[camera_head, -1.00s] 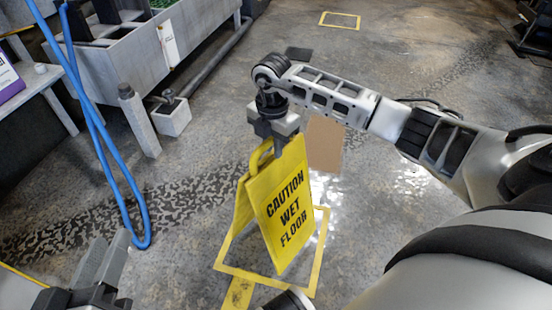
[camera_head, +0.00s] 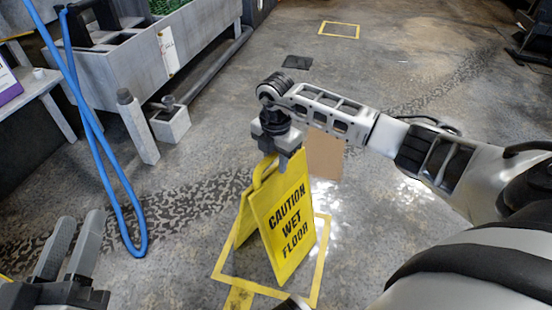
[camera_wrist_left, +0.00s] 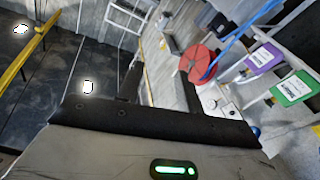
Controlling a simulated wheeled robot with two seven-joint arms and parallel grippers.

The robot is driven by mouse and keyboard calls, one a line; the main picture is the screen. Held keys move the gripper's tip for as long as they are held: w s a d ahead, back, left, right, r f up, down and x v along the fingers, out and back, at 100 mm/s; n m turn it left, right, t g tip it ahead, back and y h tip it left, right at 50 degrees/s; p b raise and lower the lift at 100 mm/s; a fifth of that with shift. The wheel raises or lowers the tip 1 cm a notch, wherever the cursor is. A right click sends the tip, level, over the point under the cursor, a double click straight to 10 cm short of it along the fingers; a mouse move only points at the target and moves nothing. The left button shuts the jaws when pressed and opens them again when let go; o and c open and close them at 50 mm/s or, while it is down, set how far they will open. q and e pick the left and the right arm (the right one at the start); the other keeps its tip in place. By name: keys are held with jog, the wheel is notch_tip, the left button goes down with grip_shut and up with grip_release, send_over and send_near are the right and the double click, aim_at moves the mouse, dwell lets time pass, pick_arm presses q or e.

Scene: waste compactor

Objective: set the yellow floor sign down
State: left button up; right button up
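The yellow floor sign (camera_head: 284,220), lettered "CAUTION WET FLOOR", is upright with its two panels spread like an A. It is over the yellow taped square (camera_head: 220,268) on the floor in the head view. Whether its lower edges touch the floor is hard to tell. My right gripper (camera_head: 280,160) points down at the top of the sign and is shut on it near the handle; the far finger is hidden. My left gripper (camera_head: 70,245) is open and empty at the lower left, well apart from the sign. Its spread fingers also show in the left wrist view (camera_wrist_left: 160,88).
A blue hose (camera_head: 105,160) hangs at the left. A grey post (camera_head: 138,128) and a small pale box (camera_head: 170,124) stand by the grey machine (camera_head: 120,75). A brown board (camera_head: 325,155) lies behind the sign.

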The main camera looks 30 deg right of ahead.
jog(key=shift+o, duration=0.7)
jog(key=shift+r, duration=0.15)
jog(key=shift+r, duration=0.35)
notch_tip(320, 180, up, 5)
jog(key=p, duration=0.3)
pick_arm(q)
jog(key=f+g, duration=0.1)
jog(key=s+f+y+p, duration=0.1)
jog(key=f+g+y+p, duration=0.1)
jog(key=shift+s+f+n+g, duration=0.3)
jog(key=shift+s+f, duration=0.05)
jog(key=shift+f, duration=0.05)
pick_arm(e)
notch_tip(320, 180, up, 6)
jog(key=shift+r, duration=0.2)
